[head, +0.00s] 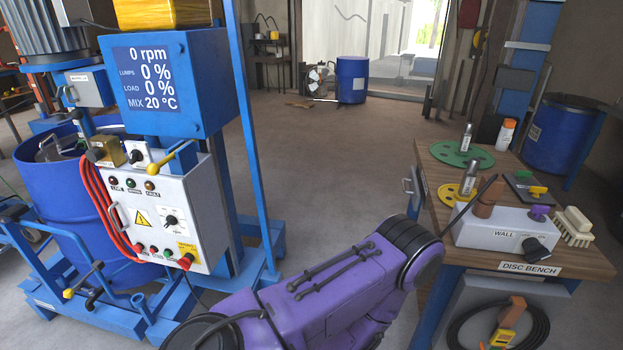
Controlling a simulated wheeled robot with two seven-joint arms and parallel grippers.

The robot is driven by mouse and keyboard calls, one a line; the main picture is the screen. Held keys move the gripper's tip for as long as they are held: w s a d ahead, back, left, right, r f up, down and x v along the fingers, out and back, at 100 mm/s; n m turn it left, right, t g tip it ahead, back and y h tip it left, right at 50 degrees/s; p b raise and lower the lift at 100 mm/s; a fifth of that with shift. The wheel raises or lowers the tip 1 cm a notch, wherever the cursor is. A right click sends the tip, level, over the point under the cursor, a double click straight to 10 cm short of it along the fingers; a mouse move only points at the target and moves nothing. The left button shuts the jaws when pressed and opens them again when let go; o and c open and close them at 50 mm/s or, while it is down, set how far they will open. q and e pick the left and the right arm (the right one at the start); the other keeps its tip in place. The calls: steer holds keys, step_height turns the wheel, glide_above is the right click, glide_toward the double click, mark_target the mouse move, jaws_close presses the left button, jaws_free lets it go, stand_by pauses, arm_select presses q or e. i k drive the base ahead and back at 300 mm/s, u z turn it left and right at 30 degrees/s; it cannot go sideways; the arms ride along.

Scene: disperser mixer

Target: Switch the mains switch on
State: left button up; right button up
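A grey control cabinet (158,213) stands at the left on the blue mixer frame. Its front has a black rotary switch (171,221) on a white plate, a yellow warning triangle, small lamps, push buttons and a red mushroom button (186,260). A lever with a yellow knob (153,168) sits at its top edge. The small labels are too small to read, so I cannot tell which control is the mains switch or how it is set. A purple link of my arm crosses the bottom middle. Neither gripper shows.
A blue display (152,78) above the cabinet reads 0 rpm. A blue drum (60,190) stands behind the cabinet. Red cable (97,200) hangs at its left side. The disc bench (440,178) at right holds a box (500,228) marked WALL. The floor between is clear.

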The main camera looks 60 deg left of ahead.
mark_target(185, 263)
steer(key=u, duration=3.75)
steer(key=i, duration=0.4)
steer(key=z, duration=0.95)
